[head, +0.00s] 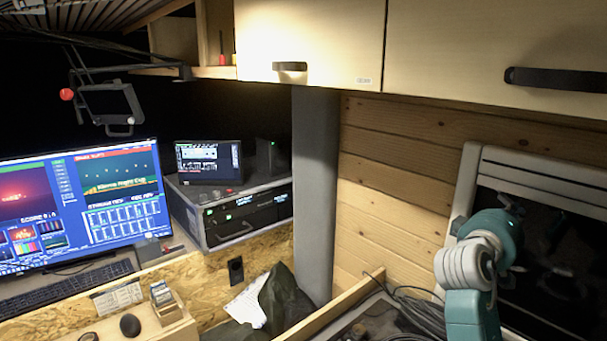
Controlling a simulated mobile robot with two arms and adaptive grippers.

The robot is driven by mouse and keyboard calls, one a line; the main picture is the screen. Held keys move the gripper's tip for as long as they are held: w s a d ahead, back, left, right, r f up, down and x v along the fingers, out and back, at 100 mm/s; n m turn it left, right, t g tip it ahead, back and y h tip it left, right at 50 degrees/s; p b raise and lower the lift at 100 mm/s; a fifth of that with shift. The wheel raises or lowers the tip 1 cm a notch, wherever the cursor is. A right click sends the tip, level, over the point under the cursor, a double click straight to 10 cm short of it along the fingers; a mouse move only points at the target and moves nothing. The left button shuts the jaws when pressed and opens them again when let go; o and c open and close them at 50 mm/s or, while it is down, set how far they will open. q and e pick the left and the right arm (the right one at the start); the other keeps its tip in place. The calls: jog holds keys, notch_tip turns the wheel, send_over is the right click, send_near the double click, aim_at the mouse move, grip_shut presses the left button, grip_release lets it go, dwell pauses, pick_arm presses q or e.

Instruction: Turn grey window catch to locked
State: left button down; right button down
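The window (545,200) is at the right edge, with a light grey frame and a dark pane. My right arm, teal and white, rises from the bottom right in front of the window's left part. My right gripper (562,243) is a dark shape against the dark pane, and its fingers are hard to make out. I cannot pick out the grey window catch; the arm, the gripper or the dark pane may hide it. I cannot tell whether the gripper touches anything. My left gripper is not in view.
Wooden overhead cupboards (440,45) with dark handles hang above the window. A grey post (315,190) stands left of the plank wall. Coiled cables (425,315) lie below the window. A desk with a large monitor (85,205) and a keyboard (65,293) fills the left.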

aim_at(505, 200)
jog(key=v, duration=0.2)
jog(key=shift+s+a, duration=0.3)
jog(key=w+d+f+m+p, duration=0.2)
jog(key=w+f+m, duration=0.1)
jog(key=w+m, duration=0.3)
jog(key=shift+d, duration=0.4)
dwell(0.7)
jog(key=shift+w+a+r+p, duration=0.1)
jog(key=shift+w+r+p, duration=0.15)
jog(key=shift+r, duration=0.3)
dwell(1.0)
